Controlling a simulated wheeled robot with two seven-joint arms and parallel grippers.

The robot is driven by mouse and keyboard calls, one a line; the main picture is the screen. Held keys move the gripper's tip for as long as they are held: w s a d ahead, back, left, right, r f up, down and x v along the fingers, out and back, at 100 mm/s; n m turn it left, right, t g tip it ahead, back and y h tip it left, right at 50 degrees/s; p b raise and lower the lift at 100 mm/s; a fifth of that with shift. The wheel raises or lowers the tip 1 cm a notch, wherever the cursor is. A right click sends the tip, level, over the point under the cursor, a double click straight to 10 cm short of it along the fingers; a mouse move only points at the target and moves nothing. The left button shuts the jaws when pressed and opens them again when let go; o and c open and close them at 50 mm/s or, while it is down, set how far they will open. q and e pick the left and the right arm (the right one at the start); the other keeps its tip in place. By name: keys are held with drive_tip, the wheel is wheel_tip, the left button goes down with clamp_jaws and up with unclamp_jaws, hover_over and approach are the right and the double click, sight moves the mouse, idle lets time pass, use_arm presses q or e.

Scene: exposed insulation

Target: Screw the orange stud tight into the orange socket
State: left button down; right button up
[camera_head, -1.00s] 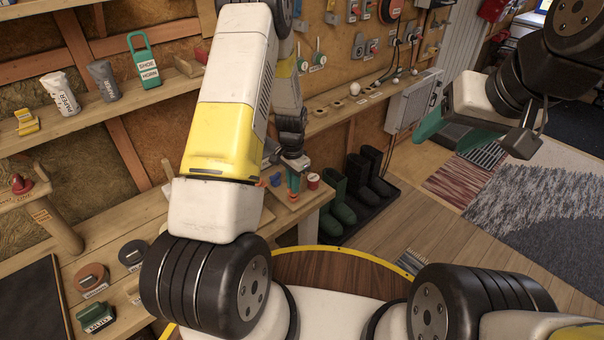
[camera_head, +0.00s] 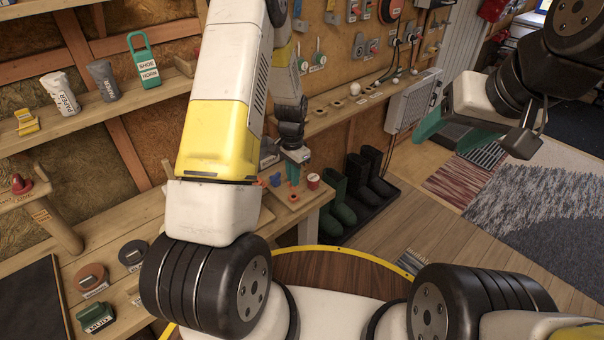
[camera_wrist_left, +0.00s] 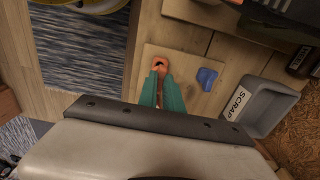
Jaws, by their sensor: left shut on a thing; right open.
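My left gripper (camera_head: 293,174) points down at a wooden board on the bench, its teal fingers close together. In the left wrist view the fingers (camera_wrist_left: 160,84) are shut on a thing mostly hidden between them. An orange piece with a dark hole (camera_wrist_left: 159,64) shows at the fingertips on the board. I cannot tell if it is the orange socket or the stud, nor how far the stud sits in. A bit of orange (camera_head: 293,197) shows just below the fingers in the head view. My right gripper (camera_head: 455,124) is open and empty, high over the floor at the right.
A blue piece (camera_wrist_left: 206,78) stands on the board (camera_wrist_left: 185,62) beside the fingers. A grey bin marked SCRAP (camera_wrist_left: 262,108) is close by. A red and white round item (camera_head: 313,181) sits at the board's right. Boots (camera_head: 340,205) stand on the floor beyond the bench.

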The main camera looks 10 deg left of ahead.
sight(290, 181)
use_arm(q)
drive_tip(key=r, duration=0.3)
drive_tip(key=a+r, duration=0.1)
drive_tip(key=r, duration=0.1)
drive_tip(key=shift+s+r, duration=0.25)
drive_tip(key=shift+s, duration=0.15)
drive_tip(key=s+a+r, duration=0.8)
drive_tip(key=r, duration=0.4)
drive_tip(key=shift+s, duration=0.15)
drive_tip(key=shift+f, duration=0.15)
drive_tip(key=shift+f, duration=2.75)
drive_tip(key=shift+f, duration=1.2)
drive_tip(key=c, duration=1.4)
unclamp_jaws()
drive_tip(key=shift+c, duration=0.2)
